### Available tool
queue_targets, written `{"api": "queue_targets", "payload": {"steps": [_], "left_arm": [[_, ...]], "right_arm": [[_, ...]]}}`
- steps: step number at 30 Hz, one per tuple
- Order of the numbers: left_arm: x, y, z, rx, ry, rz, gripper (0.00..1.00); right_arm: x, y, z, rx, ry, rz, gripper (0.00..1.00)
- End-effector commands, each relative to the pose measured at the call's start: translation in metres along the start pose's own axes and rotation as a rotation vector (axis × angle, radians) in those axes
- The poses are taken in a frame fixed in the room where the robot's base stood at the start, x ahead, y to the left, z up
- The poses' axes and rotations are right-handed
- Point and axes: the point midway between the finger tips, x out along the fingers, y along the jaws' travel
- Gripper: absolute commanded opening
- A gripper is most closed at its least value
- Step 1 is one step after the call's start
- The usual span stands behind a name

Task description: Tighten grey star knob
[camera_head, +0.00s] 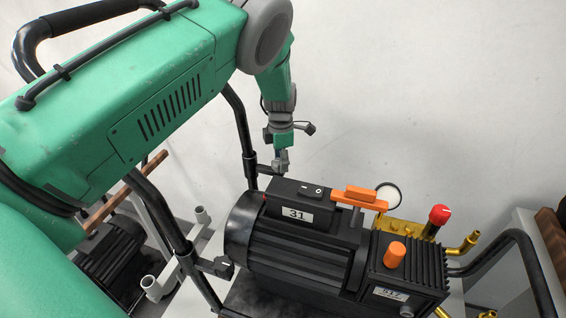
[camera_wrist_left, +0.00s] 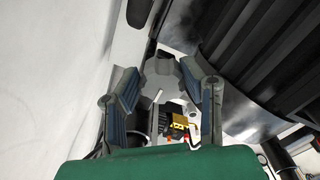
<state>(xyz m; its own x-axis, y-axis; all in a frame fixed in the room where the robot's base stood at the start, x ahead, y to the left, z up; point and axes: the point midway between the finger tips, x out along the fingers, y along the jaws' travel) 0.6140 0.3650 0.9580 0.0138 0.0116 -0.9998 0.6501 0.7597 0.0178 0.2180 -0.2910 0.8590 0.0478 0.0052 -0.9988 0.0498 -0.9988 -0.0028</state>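The grey star knob (camera_wrist_left: 161,80) shows in the left wrist view as a pale grey lobed shape between the fingertips. My left gripper (camera_wrist_left: 160,82) is open, with one finger on each side of the knob. I cannot tell whether either finger touches it. In the head view, my left gripper (camera_head: 280,163) points down beside the dark clamp on the black frame post (camera_head: 249,150), behind the pump. The knob itself is not clear there; the fingers seem to cover it. My right gripper is in neither view.
A black pump (camera_head: 295,245) labelled 31 stands close to the left gripper, with an orange handle (camera_head: 360,199) and a brass manifold (camera_head: 410,228) with a red knob (camera_head: 439,214). Another clamp (camera_head: 218,266) sits lower on the frame. A pale wall is behind.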

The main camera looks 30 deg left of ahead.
Motion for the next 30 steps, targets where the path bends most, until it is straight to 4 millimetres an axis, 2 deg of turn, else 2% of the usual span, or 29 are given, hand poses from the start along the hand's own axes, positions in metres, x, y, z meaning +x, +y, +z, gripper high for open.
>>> {"api": "queue_targets", "payload": {"steps": [4,20,30], "left_arm": [[0.0049,-0.0046,-0.0055,-0.003,0.013,-0.017,0.08],[0.0037,-0.0062,-0.0035,0.003,0.016,-0.013,0.08],[0.0030,-0.0063,-0.0018,0.136,0.014,-0.012,0.08]], "right_arm": [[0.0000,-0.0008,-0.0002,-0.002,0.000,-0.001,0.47],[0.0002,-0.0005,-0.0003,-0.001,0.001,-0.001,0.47],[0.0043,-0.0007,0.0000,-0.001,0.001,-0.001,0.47]]}}
